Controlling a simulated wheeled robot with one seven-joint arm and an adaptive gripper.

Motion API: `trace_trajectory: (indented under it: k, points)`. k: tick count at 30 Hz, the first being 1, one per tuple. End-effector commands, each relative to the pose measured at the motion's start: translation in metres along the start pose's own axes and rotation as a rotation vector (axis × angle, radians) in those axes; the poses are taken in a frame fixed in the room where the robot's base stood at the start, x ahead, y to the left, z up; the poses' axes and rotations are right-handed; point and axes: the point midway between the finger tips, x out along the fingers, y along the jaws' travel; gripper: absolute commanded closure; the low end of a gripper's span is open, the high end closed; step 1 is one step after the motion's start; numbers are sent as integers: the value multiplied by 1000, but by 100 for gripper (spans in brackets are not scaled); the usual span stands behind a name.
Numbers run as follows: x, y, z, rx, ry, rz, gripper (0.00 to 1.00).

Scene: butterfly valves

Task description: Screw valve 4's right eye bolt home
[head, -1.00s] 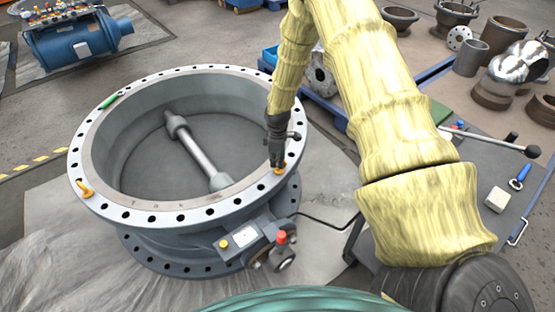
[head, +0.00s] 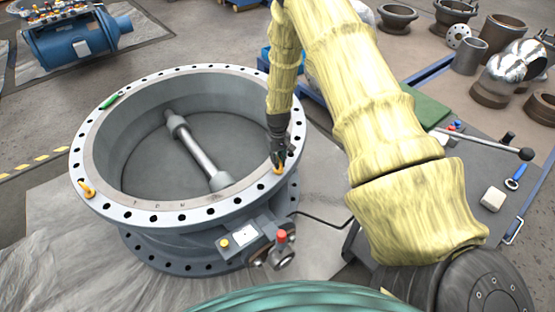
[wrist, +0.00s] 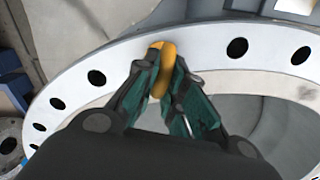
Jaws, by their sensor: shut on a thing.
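The large grey butterfly valve (head: 190,222) lies flat, with a wide flange ring full of bolt holes facing up. The right eye bolt (head: 278,170) is orange-yellow and stands at the flange's right side. My gripper (head: 277,158) points down over it. In the wrist view, the gripper (wrist: 170,88) has its two green-padded fingers closed on either side of the yellow eye bolt (wrist: 163,60). The bolt's eye stands up at the flange ring; its shank is hidden, so I cannot tell how deep it sits. Another orange eye bolt (head: 87,188) stands on the flange's left side.
An actuator with a red knob (head: 281,237) sticks out at the valve's front. A grey bench (head: 470,200) with tools stands at right. Pipe fittings (head: 505,70) stand behind it.

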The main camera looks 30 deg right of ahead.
Motion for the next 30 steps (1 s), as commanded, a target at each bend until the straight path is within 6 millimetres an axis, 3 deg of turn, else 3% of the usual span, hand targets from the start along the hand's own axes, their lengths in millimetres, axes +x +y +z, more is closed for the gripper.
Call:
trace_trajectory:
  k: [30]
  points:
    - [-1,4,2,892,0,0,100]
